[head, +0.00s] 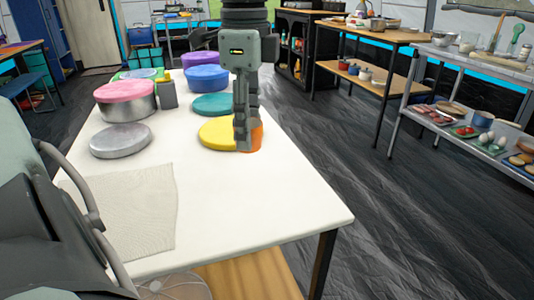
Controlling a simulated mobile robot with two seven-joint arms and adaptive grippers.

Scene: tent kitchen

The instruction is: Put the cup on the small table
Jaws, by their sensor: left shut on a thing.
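An orange cup (257,136) is at the right side of the white table (260,205), near its right edge. My left gripper (246,142) reaches down from above with its fingers shut on the cup, hiding part of it. I cannot tell whether the cup rests on the tabletop or is just above it. The cup is beside a yellow round lid (214,132). No other table in view is clearly the small table. My right gripper is not in view.
A pink-lidded pot (126,99), a silver lid (120,142), a teal lid (211,105) and a blue pot (206,78) stand on the left and back of the table. A cloth (122,212) lies front left. The front right of the tabletop is clear. Shelves (490,150) stand right.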

